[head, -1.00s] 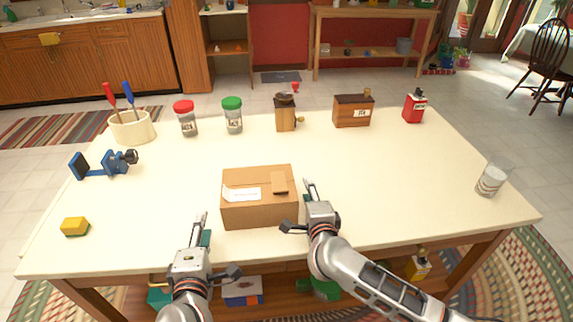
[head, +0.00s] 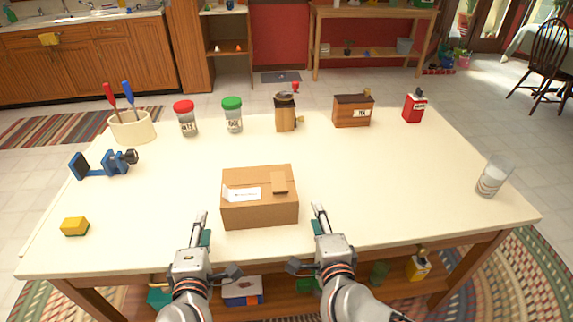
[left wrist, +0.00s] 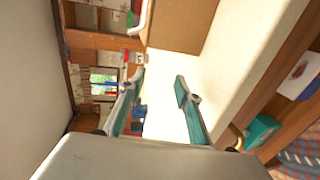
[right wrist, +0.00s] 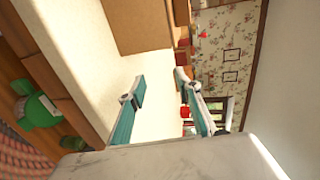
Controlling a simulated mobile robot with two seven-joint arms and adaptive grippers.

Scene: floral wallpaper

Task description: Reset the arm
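My left gripper (head: 202,225) is at the table's front edge, to the left of and in front of a closed cardboard box (head: 259,208). In the left wrist view its two teal-padded fingers (left wrist: 160,95) are spread apart with nothing between them. My right gripper (head: 322,222) is to the right of the box's front right corner, apart from it. In the right wrist view its fingers (right wrist: 160,85) are also spread and empty. The box lies on the white table (head: 400,190) with a white label on top.
A yellow block (head: 74,226) and a blue vise (head: 115,163) are at the left. A utensil crock (head: 132,127), two jars (head: 187,120), a grinder (head: 286,115), a tea box (head: 352,111) and a red tin (head: 413,107) line the back. The table's right middle is clear.

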